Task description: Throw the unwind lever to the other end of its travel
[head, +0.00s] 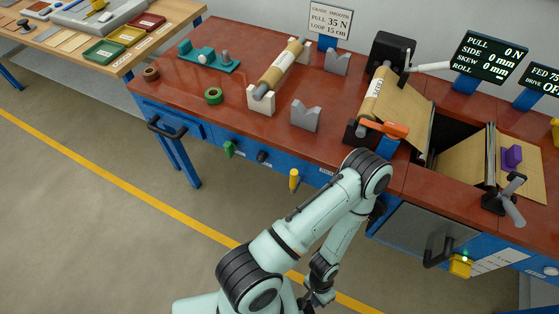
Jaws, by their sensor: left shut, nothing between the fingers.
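An orange lever (385,129) lies roughly flat at the near end of the paper roll (378,92) on the red bench; no readable label names it as the unwind lever. A white-handled lever (430,66) sticks out to the right from the black housing (392,52) at the roll's far end. My left arm rises from the bottom and bends back down at the bench front. My left gripper (318,299) is low at the bottom edge, in front of the bench and well below the levers. It is shut and touches neither lever. My right gripper is out of view.
The red bench (335,100) carries a second roll on V-blocks (262,98), grey V-blocks (305,115) and a teal tool holder (205,58). Brown web crosses an opening on the right, near a grey-handled clamp (510,197). Handles and knobs project from the bench front.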

